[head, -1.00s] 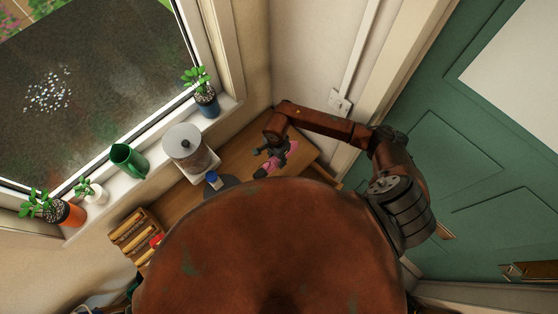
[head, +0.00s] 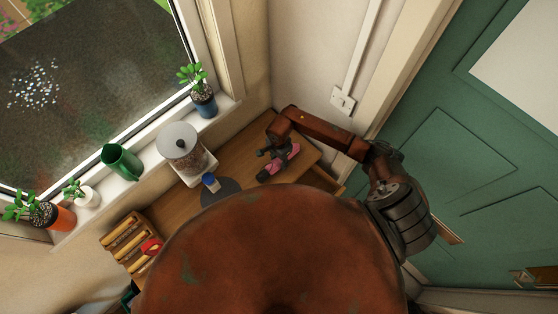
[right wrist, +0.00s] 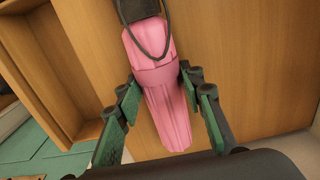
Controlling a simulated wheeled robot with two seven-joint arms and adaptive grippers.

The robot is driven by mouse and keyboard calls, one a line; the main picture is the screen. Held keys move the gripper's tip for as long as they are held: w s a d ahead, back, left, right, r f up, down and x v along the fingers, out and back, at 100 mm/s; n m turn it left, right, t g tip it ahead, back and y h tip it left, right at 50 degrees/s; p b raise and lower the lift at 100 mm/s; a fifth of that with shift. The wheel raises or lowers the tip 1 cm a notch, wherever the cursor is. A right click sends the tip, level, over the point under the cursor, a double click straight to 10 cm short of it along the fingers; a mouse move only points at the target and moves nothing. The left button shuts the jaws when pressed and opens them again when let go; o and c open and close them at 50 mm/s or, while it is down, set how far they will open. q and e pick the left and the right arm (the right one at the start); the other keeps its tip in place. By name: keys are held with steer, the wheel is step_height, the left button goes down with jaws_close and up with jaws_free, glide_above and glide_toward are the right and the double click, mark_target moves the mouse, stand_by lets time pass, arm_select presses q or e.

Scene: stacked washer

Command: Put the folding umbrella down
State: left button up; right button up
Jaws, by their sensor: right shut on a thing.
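The folding umbrella (head: 283,163) is pink with a dark end and shows over the wooden tabletop in the head view. My right gripper (head: 270,153) is shut on it. In the right wrist view the pink umbrella (right wrist: 163,90) lies between the two green-and-black fingers, its dark handle and thin strap loop at the top. Wood shows right behind it; I cannot tell whether it touches the wood. My left gripper is not in view.
A green door (head: 440,150) is at the right.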

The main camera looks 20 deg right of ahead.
mark_target(278, 160)
steer(key=o, duration=1.4)
steer(key=shift+f, duration=0.1)
steer(key=shift+r+p, duration=0.3)
steer(key=shift+r, duration=0.05)
step_height(278, 160, up, 6)
steer(key=p, duration=0.3)
steer(key=shift+r+p, duration=0.25)
steer(key=shift+p, duration=0.05)
steer(key=shift+r, duration=0.35)
steer(key=shift+a+f, duration=0.1)
steer(key=shift+a, duration=0.05)
